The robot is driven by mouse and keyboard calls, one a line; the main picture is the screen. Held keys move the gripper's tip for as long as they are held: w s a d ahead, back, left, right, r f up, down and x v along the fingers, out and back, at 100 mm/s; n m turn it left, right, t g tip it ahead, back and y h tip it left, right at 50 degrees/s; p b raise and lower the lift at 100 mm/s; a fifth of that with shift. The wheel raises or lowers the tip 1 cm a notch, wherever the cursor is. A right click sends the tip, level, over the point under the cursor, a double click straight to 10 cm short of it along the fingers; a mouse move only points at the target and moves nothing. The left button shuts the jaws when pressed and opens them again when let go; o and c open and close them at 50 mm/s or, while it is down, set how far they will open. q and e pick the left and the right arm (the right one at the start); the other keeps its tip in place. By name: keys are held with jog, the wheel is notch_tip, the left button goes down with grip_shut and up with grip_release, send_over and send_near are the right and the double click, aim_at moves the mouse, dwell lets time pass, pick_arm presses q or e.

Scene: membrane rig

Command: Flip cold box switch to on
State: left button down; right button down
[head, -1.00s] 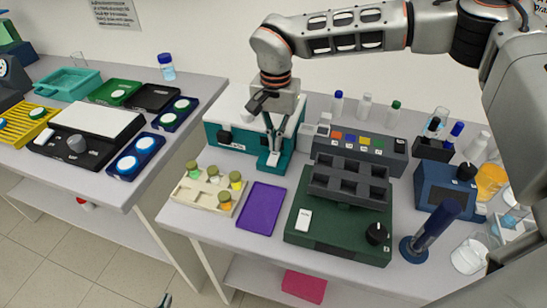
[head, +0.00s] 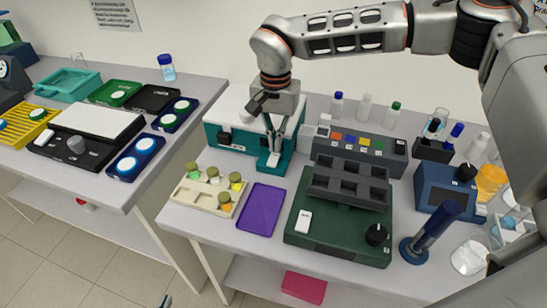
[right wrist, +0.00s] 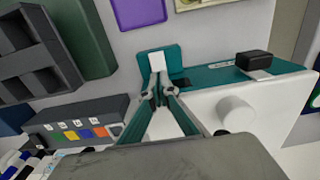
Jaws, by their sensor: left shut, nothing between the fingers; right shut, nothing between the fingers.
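The cold box (head: 235,138) is a teal case with a white top, standing at the back left of the right table. A teal block with a white rocker switch (right wrist: 157,62) juts from its front. My right gripper (head: 273,152) is shut and empty, pointing down at this block. In the right wrist view its fingertips (right wrist: 160,95) are right by the near end of the white rocker; I cannot tell whether they touch it. They partly hide the block, and the rocker's position is unclear. Only a tip of my left gripper (head: 166,301) shows at the bottom edge.
A dark rack with coloured buttons (head: 358,150) stands right of the cold box. A green device with a grey block (head: 335,235), a purple mat (head: 262,210) and a cream vial tray (head: 205,200) lie in front. Bottles stand behind.

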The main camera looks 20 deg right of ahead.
aim_at(275, 155)
jog(key=shift+f, duration=0.3)
jog(key=shift+f+b, duration=0.4)
jog(key=shift+f, duration=0.5)
dwell(0.7)
jog(key=shift+r, duration=0.15)
notch_tip(275, 155, up, 5)
jog(key=p, duration=0.4)
jog(key=shift+r, duration=0.9)
